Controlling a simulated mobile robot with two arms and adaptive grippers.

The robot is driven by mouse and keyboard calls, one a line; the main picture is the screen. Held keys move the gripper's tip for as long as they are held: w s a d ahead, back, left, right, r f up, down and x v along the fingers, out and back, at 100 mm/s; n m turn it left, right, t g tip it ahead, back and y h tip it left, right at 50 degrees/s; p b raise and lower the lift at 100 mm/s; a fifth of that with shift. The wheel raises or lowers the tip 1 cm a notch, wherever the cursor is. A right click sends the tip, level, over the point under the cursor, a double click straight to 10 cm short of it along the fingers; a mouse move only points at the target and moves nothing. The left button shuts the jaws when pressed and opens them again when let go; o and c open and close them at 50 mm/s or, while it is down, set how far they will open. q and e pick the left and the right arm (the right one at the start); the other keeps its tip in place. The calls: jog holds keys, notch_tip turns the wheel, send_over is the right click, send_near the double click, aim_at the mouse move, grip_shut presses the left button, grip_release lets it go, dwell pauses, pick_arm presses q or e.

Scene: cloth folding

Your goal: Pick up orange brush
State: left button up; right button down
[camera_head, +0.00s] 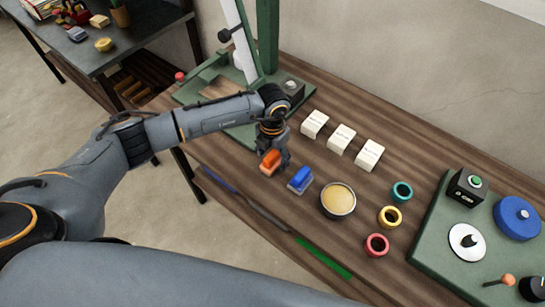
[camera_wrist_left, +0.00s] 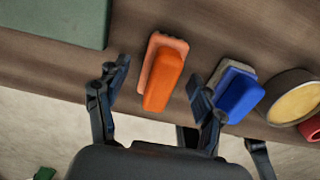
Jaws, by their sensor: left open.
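The orange brush (camera_head: 270,161) lies on the wooden table directly below my left gripper in the head view. It shows whole in the left wrist view (camera_wrist_left: 163,75), an orange block on a paler base, tilted slightly. My left gripper (camera_head: 273,156) is open, and in the left wrist view its fingers (camera_wrist_left: 158,84) stand on either side of the brush. The brush lies between and a little beyond the fingertips; I cannot tell whether they touch it. My right gripper is not in view.
A blue brush (camera_head: 300,179) lies just right of the orange one, close to the right finger in the wrist view. A round tin (camera_head: 338,200), white boxes (camera_head: 341,138) and coloured rings (camera_head: 377,245) stand further right. A green board (camera_head: 242,134) lies behind.

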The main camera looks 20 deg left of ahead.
aim_at(274, 154)
pick_arm(q)
jog(key=shift+f, duration=0.25)
jog(key=c, duration=1.3)
jog(key=shift+r, duration=0.15)
jog(key=shift+r+b, duration=0.3)
jog(key=shift+b, duration=0.05)
jog(key=r, duration=0.1)
jog(key=r+b, duration=0.1)
jog(key=shift+d+r, duration=0.25)
jog(key=shift+r, duration=0.05)
jog(key=s+d+r+b, duration=0.1)
jog(key=s+d+r, duration=0.2)
jog(key=s+d+r+b, duration=0.2)
jog(key=s+d+r, duration=0.1)
jog(key=d, duration=0.1)
jog(key=s+d+r+b, duration=0.1)
jog(key=s+d+r, duration=0.2)
jog(key=shift+d+r, duration=0.2)
jog(key=shift+r, duration=0.1)
